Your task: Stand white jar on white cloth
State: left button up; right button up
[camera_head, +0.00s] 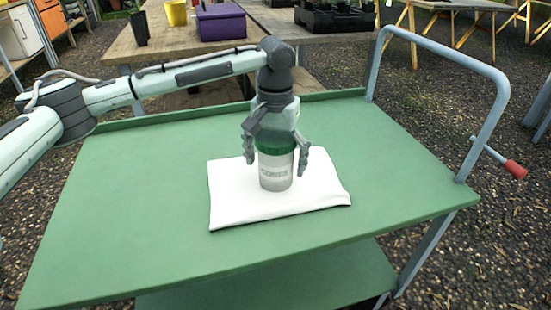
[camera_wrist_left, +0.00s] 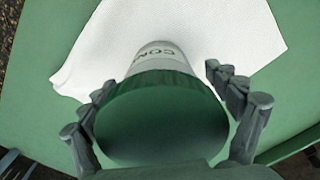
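The white jar (camera_head: 275,172) has a green lid and a printed label. It stands upright on the white cloth (camera_head: 232,205), which lies flat on the green cart top. In the left wrist view the jar's green lid (camera_wrist_left: 160,122) fills the middle, with part of the label above it and the cloth (camera_wrist_left: 215,30) beyond. My left gripper (camera_head: 276,158) points down over the jar. Its fingers are spread on both sides of the lid, with small gaps showing, so it looks open. My right gripper is in neither view.
The green cart top (camera_head: 120,230) is clear around the cloth. A grey push handle (camera_head: 490,75) rises at its right end. Behind it, a wooden table holds a purple box (camera_head: 221,22), a yellow pot (camera_head: 176,13) and a black tray (camera_head: 335,18).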

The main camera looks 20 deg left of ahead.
aim_at(275, 136)
pick_arm(q)
jog(key=shift+r, duration=0.2)
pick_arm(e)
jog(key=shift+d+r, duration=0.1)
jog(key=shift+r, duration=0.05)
pick_arm(q)
jog(key=shift+w+r+b, duration=0.1)
jog(key=shift+r+b, duration=0.1)
jog(key=shift+b, duration=0.1)
jog(key=shift+r+b, duration=0.25)
jog(key=shift+b, duration=0.15)
notch_tip(275, 136, up, 2)
jog(key=shift+r, duration=0.1)
notch_tip(275, 136, up, 10)
jog(key=shift+f+p, duration=0.25)
jog(key=shift+p, duration=0.4)
jog(key=shift+r, duration=0.4)
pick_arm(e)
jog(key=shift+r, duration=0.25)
pick_arm(q)
jog(key=shift+f, duration=0.1)
